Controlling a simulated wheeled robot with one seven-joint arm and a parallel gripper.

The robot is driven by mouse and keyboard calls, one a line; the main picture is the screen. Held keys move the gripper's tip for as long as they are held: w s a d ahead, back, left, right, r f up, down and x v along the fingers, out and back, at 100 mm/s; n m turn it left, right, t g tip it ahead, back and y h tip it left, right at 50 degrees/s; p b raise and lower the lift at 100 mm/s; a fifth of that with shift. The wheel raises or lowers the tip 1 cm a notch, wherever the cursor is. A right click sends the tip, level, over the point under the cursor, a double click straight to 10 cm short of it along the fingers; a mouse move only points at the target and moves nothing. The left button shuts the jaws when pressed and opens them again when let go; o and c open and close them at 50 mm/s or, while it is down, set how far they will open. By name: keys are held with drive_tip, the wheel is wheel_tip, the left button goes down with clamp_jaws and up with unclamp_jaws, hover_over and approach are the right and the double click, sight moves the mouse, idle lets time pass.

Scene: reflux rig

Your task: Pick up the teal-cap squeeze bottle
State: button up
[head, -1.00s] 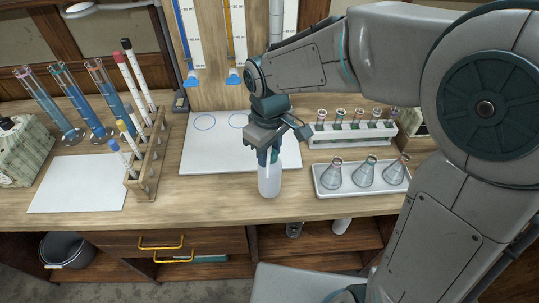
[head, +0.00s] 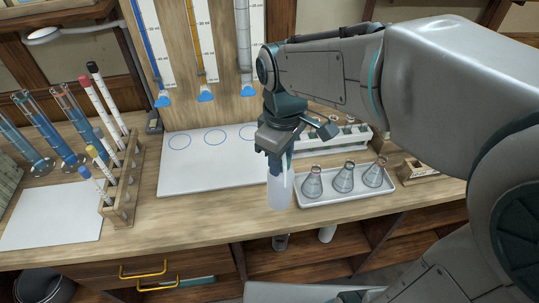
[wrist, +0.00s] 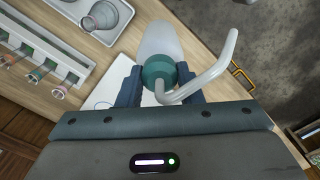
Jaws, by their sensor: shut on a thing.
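The squeeze bottle (head: 279,192) has a pale translucent body and hangs upright below my gripper (head: 281,165) in the head view. In the wrist view its teal cap (wrist: 158,69) with a bent white spout sits between the two fingers, and the pale body (wrist: 161,40) extends beyond. My gripper is shut on the bottle around the cap area. In the head view the fingers hide most of the cap. The bottle is by the front edge of the bench, just left of the flask tray; whether its base clears the bench is hard to tell.
A white tray (head: 318,197) with three conical flasks stands right of the bottle. A test-tube rack (head: 329,145) is behind it. A white mat with blue circles (head: 185,180) lies left. A wooden rack (head: 126,196) and tall cylinders stand further left. An open shelf lies below the bench.

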drive_tip(key=shift+s+d+r, duration=0.25)
drive_tip(key=shift+d+r, duration=0.3)
drive_tip(key=shift+d, duration=0.35)
drive_tip(key=shift+s+d+r, duration=0.2)
drive_tip(key=shift+d+r, duration=0.35)
drive_tip(key=shift+d, duration=0.4)
